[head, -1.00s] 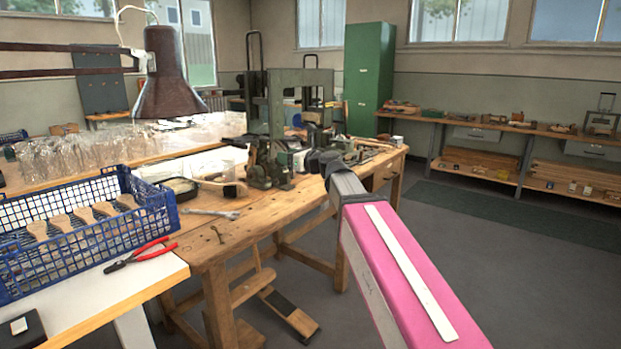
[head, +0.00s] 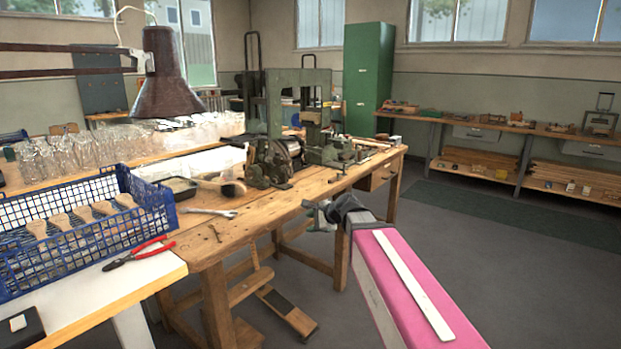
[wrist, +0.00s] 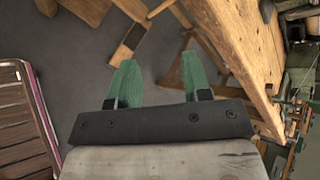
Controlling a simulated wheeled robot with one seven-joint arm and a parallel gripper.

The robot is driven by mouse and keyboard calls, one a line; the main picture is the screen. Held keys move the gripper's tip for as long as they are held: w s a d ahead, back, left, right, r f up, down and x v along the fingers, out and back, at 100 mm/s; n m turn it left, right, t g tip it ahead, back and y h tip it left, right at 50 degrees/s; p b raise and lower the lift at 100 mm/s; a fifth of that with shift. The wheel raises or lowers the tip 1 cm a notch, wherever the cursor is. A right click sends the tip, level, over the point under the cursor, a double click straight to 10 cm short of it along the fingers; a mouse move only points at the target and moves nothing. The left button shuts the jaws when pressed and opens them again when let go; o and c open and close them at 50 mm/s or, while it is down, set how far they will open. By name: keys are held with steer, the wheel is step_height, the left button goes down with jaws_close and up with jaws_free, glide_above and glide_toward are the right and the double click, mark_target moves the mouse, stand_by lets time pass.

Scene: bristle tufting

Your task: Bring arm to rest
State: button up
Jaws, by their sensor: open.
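My gripper (head: 318,214) shows in the head view at the end of my pink arm, just off the front edge of the wooden workbench (head: 277,212). In the wrist view its two green fingers (wrist: 158,85) stand apart with nothing between them. Beyond them are the grey floor and wooden parts of the bench's lower frame (wrist: 128,45). The bench edge (wrist: 245,45) runs close by on the right of the wrist view. The gripper looks clear of the bench, though the gap is hard to judge.
A green and dark metal machine (head: 290,140) stands on the bench. A blue crate (head: 95,235) with several wooden brush bodies and red pliers (head: 140,252) sit at the left. A lamp (head: 167,80) hangs over the left side. Open floor (head: 480,270) lies to the right.

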steer(key=s+d+f+n+g+h, duration=0.3)
steer(key=s+d+f+n, duration=0.4)
steer(key=f, duration=0.4)
steer(key=s+d+f+n+g+h, duration=0.3)
steer(key=s+d+f+n+h, duration=0.2)
steer(key=d+f, duration=0.6)
steer(key=s+n, duration=0.2)
steer(key=s, duration=0.1)
steer(key=shift+s+d+f+g+h, duration=0.2)
steer(key=shift+s+f+g+h, duration=0.1)
steer(key=shift+s+f+h, duration=0.1)
